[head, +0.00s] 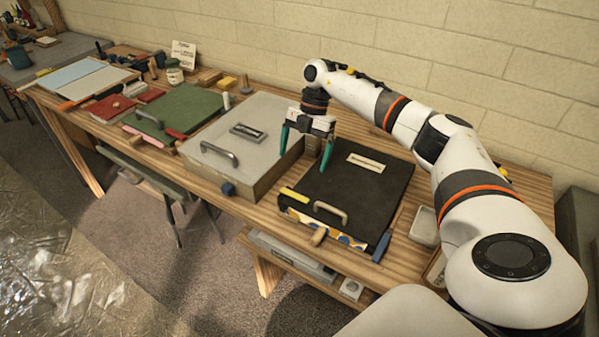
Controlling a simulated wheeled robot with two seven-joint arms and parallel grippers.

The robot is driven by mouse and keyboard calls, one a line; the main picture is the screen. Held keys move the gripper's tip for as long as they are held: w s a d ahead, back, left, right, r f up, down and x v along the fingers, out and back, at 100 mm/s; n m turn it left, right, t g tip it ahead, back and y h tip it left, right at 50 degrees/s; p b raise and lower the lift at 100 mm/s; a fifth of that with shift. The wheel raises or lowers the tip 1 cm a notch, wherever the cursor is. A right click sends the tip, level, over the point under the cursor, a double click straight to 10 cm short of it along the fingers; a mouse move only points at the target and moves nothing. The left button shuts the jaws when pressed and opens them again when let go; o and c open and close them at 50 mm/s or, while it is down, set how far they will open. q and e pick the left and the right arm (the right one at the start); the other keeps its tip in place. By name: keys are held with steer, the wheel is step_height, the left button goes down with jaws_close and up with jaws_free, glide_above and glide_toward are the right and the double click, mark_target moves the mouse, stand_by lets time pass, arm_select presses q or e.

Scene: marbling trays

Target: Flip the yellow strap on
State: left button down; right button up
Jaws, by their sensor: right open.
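The yellow strap (294,194) is a short flat yellow piece at the front left corner of a black case (365,193) on the wooden table. It seems to lie near flat along the top edge; its hinge and underside cannot be made out. My right gripper (305,153) has green fingers, spread apart with nothing between them. It hangs above the gap between the black case and a grey box, behind and apart from the yellow strap. My left gripper is not in view.
The black case has a tan handle (330,213) and a blue piece (381,247) at its front right corner. The grey box (243,148) stands close to its left. A small metal tray (425,226) lies to its right. A brick wall (490,75) runs behind the table.

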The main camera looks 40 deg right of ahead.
steer(key=shift+v, duration=1.45)
